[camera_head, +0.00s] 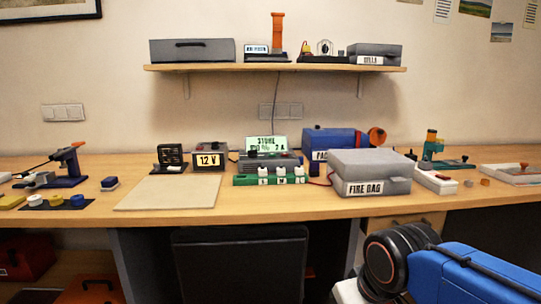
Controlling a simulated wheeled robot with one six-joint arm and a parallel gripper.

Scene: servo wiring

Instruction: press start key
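No key marked start can be made out at this size. A grey unit (284,161) with a lit green-white display (266,142) stands at the middle of the bench, and small dark parts sit on its top. In front of it is a green strip (247,180) with several white pieces. My blue and black arm shows at the lower right, in front of the bench. My gripper is not in view.
A grey "FIRE BAG" case (370,163) stands right of the strip, with a blue case (335,140) behind it. A pale mat (165,193) lies bare at left front. A shelf (275,67) hangs above. A dark chair back (240,265) stands before the bench.

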